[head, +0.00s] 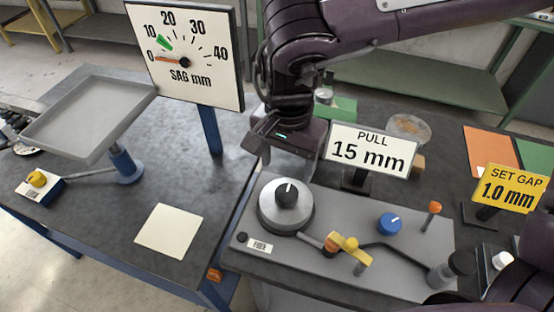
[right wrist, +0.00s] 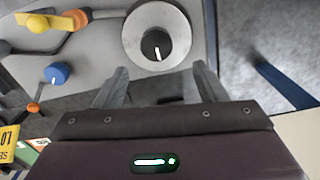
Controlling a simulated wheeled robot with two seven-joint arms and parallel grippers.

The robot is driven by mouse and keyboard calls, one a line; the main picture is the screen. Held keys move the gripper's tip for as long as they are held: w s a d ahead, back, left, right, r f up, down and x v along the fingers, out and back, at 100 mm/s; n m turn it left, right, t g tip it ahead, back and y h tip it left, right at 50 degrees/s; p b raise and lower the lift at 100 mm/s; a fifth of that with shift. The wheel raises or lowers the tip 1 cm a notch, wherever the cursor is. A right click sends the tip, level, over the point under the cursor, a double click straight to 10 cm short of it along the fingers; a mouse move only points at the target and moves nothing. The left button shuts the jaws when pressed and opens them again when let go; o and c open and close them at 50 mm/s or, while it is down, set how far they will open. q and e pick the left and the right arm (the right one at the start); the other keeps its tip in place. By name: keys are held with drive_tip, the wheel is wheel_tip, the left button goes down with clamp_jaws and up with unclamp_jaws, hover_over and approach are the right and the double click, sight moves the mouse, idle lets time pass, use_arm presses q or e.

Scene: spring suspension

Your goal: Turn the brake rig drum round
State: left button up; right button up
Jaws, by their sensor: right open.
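The brake rig drum (head: 268,213) is a round grey disc with a black knob (head: 287,195) on top that bears a white pointer mark. It sits on a grey base plate (head: 340,222) at the left part of the rig. My right gripper (head: 284,158) is open and empty, just behind and above the drum. In the right wrist view its two fingers (right wrist: 158,80) are apart, and the drum (right wrist: 176,61) shows beyond them without visible contact. The knob's white mark shows there too. My left gripper is not in view.
A yellow and orange lever (head: 346,243), a blue knob (head: 389,223) and an orange-tipped peg (head: 433,210) stand right of the drum. A PULL 15 mm sign (head: 370,150) stands behind. A SAG dial (head: 205,85) and grey tray (head: 90,115) are left.

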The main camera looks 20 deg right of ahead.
sight(287, 193)
drive_tip(key=shift+s+f, duration=0.5)
drive_tip(key=shift+f, duration=0.35)
wheel_tip(287, 193, down, 3)
drive_tip(key=shift+s+r, duration=0.1)
drive_tip(key=shift+s, duration=0.05)
drive_tip(key=shift+w+f, duration=0.15)
drive_tip(key=shift+f, duration=0.4)
drive_tip(key=shift+w+f, duration=0.15)
drive_tip(key=shift+f, duration=0.4)
drive_tip(key=shift+f+p, duration=0.3)
drive_tip(key=shift+f, duration=0.1)
drive_tip(key=shift+c, duration=1.8)
drive_tip(key=c, duration=0.6)
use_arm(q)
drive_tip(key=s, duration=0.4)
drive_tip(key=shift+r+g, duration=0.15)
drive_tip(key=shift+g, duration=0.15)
use_arm(e)
drive_tip(key=shift+c, duration=0.2)
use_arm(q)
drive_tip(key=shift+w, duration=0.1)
use_arm(e)
drive_tip(key=shift+m, duration=0.3)
